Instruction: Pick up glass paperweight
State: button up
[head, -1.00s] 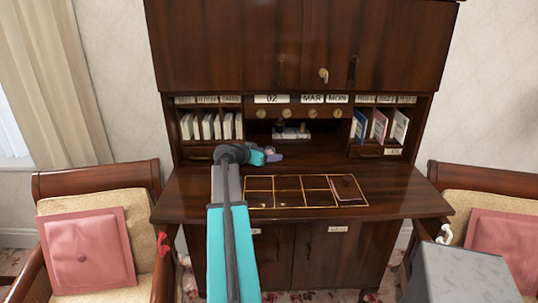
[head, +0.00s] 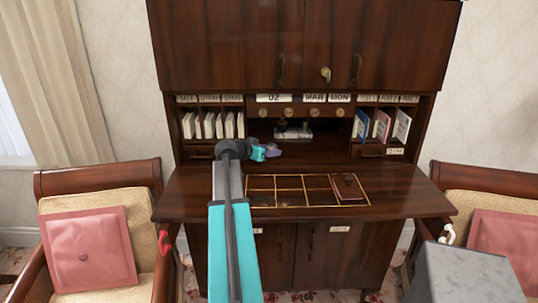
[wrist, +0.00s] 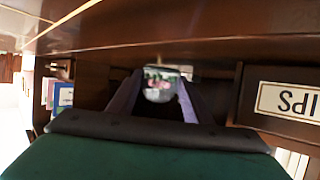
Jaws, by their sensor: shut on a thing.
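The glass paperweight (wrist: 160,84) is a clear, rounded piece with pink and white reflections, seen in the middle of the wrist view. My gripper (wrist: 160,98) has a purple-grey finger on each side of it and is shut on it. The paperweight cannot be made out clearly there. The gripper's height above the desktop is hard to tell.
A gold-lined grid (head: 290,190) with a brown notebook (head: 348,188) lies on the desktop. Books and envelopes fill the side pigeonholes (head: 212,125). Cushioned chairs (head: 85,240) flank the desk. The right desktop is clear.

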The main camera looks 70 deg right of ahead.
aim_at(200, 185)
notch_tip(200, 185, up, 2)
jog(key=shift+b, duration=0.35)
jog(key=a+b, duration=0.1)
jog(key=a, duration=0.4)
jog(key=s+a+r+b, duration=0.1)
jog(key=a, duration=0.4)
jog(key=s+a+b, duration=0.1)
jog(key=a, duration=0.5)
jog(key=shift+r+b, duration=0.35)
jog(key=shift+b, duration=0.05)
